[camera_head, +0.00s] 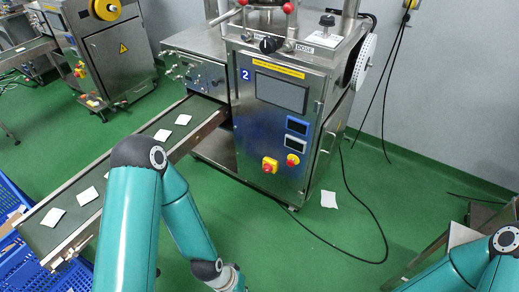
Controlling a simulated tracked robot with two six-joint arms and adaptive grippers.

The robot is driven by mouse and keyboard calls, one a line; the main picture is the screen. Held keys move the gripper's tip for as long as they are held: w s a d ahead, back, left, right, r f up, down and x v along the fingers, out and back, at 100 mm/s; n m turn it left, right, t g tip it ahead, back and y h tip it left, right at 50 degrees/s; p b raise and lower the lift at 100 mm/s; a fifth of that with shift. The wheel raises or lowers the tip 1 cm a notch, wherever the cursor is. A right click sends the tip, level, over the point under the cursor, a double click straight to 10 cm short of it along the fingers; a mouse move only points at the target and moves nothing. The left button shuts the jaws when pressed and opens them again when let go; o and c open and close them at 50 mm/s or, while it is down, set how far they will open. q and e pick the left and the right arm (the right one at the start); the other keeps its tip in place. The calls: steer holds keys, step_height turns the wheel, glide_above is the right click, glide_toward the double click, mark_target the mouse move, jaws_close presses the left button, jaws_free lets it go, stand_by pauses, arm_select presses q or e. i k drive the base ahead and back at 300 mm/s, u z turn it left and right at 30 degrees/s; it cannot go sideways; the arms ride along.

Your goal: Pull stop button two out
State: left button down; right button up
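The machine marked with a blue 2 (268,125) stands upright at centre. Low on its front panel are two red and yellow controls side by side. The left one (269,165) is a red knob on a yellow square. The right one (292,160) is a red round button with a yellow base, below two small displays. At this size I cannot tell how far either is pressed in. My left arm comes down in front of the conveyor, its wrist at the bottom edge, apart from the panel. My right arm is at the lower right corner. Both grippers are out of frame.
A conveyor (120,170) with several white packets runs from the machine to the lower left, by blue crates (12,200). A black cable (362,205) and a white paper (328,199) lie on the green floor. Another machine (110,60) stands upper left.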

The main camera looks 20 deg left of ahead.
mark_target(290, 163)
steer(key=u, duration=0.35)
steer(key=i, duration=0.85)
steer(key=u, duration=0.65)
steer(key=k, duration=0.9)
steer(key=u, duration=0.25)
steer(key=i, duration=0.9)
steer(key=z, duration=0.1)
